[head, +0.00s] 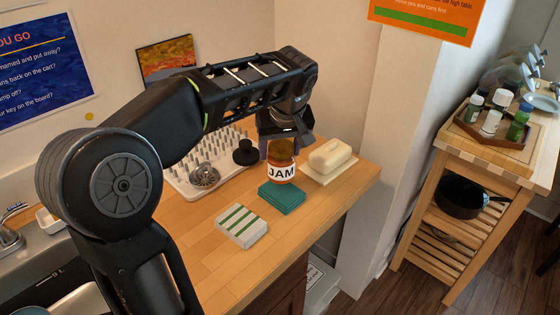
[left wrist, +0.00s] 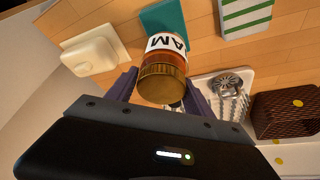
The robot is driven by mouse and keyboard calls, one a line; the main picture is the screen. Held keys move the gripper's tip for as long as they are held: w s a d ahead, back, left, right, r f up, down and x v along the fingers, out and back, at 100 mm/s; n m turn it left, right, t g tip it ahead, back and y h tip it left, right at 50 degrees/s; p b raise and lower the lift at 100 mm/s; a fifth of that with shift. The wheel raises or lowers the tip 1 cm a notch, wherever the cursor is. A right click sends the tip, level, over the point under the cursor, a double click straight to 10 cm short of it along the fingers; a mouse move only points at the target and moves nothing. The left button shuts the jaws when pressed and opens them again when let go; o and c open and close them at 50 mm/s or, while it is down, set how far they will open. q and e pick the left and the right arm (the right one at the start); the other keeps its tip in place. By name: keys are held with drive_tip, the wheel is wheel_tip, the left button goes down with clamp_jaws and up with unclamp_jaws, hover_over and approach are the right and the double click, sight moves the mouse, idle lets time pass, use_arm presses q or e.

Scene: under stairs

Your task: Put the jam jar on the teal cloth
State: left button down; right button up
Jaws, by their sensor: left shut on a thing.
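The jam jar (head: 281,170) has a white JAM label, amber contents and a brownish lid. My left gripper (head: 283,147) comes down from above and is shut on the jar's upper part, holding it upright. In the left wrist view the jar (left wrist: 167,62) sits between the two purple fingers (left wrist: 160,90). The teal cloth (head: 281,200) is folded flat on the wooden counter. It lies just in front of and below the jar in the head view, and beyond the jar's base in the left wrist view (left wrist: 165,18). I cannot tell whether the jar's base touches anything. My right gripper is not in view.
A butter dish (head: 330,156) stands close right of the jar. A white pegged drying rack (head: 186,183) with a strainer (head: 204,176) and a black item (head: 245,153) is to the left. A green-striped white cloth (head: 241,224) lies in front. The counter's right front is clear.

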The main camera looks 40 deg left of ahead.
use_arm(q)
drive_tip(key=shift+f, duration=1.8)
drive_tip(key=shift+f, duration=0.2)
drive_tip(key=shift+c, duration=2)
unclamp_jaws()
drive_tip(key=shift+r, duration=0.1)
drive_tip(key=shift+r, duration=0.15)
drive_tip(key=v, duration=1.1)
drive_tip(key=shift+d+r, duration=0.2)
drive_tip(key=shift+r, duration=0.15)
drive_tip(key=shift+s, duration=0.15)
